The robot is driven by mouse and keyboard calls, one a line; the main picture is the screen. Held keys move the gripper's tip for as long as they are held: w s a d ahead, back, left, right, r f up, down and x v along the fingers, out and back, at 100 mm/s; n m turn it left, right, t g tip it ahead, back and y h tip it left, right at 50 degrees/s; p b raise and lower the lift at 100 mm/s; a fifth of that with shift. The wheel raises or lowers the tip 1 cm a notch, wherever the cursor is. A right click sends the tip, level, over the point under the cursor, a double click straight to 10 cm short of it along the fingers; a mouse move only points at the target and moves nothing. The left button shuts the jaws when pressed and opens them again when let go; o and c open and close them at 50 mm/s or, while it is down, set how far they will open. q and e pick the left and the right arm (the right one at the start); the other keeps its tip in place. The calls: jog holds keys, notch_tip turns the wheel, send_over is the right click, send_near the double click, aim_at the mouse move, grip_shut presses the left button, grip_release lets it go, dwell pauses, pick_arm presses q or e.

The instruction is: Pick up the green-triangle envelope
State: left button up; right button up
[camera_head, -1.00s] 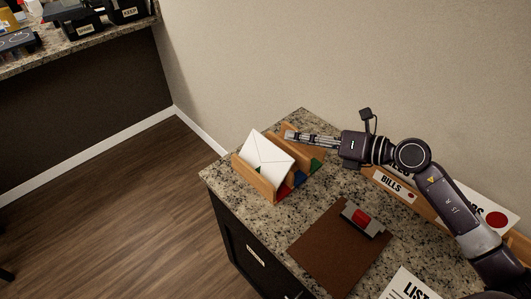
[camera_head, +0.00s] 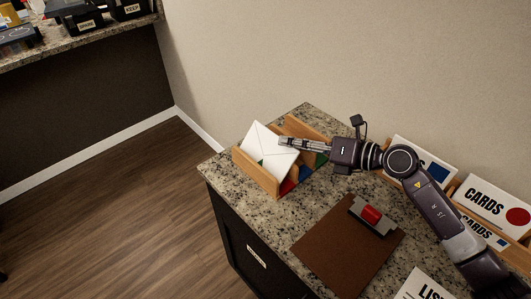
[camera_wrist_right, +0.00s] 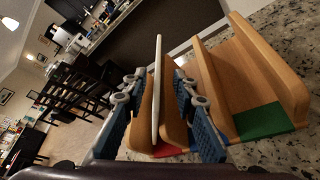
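The white envelope (camera_head: 262,141) stands tilted in a wooden sorter (camera_head: 257,175) on the granite counter. A bit of green shows low on its face. In the right wrist view the envelope (camera_wrist_right: 158,85) appears nearly edge-on, between wooden dividers. My right gripper (camera_head: 282,141) reaches in from the right and overlaps the envelope's right edge in the head view. In the wrist view its blue-padded fingers (camera_wrist_right: 158,115) are apart, one on each side of the envelope; contact cannot be told. My left gripper is not in view.
The sorter has red, blue and green floor patches; its green slot (camera_wrist_right: 263,120) is empty. A brown clipboard (camera_head: 335,245) lies in front. Card holders (camera_head: 490,205) stand at the right along the wall. Another counter (camera_head: 100,42) with black bins is at upper left.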

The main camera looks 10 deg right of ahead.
aim_at(277, 136)
jog(key=x, duration=0.2)
jog(key=p+x, duration=0.1)
jog(key=x, duration=0.1)
jog(key=shift+w+a+r, duration=0.1)
jog(key=shift+w+r, duration=0.15)
jog(key=shift+r, duration=0.15)
jog(key=shift+w+a+f, duration=0.2)
jog(key=shift+w+a, duration=0.1)
grip_shut()
